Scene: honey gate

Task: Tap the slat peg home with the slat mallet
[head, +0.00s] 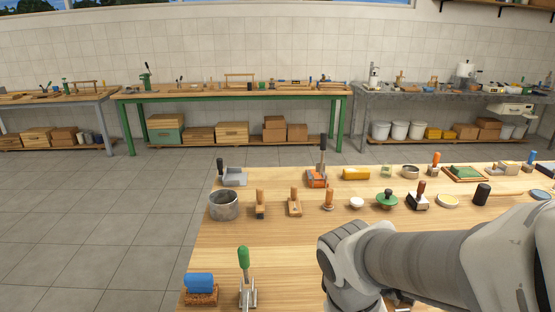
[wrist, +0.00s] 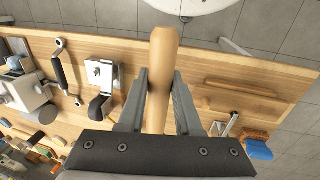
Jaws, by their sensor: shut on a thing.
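My gripper (wrist: 160,90) is shut on a pale wooden round handle (wrist: 163,48) in the wrist view. The handle runs lengthwise between the fingers and its rounded end sticks out past them. It may be the slat mallet; no mallet head shows. A long thin wooden strip (wrist: 240,88) lies on the table to the right of my gripper in the wrist view, with a shorter strip by it. I cannot tell whether it is the slat, and I cannot make out a peg. In the head view my arm hides my gripper and the table below it.
Several stamps and small tools stand in rows farther back. A crank handle (wrist: 65,70) lies left of my gripper. Bare table shows left of my arm.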

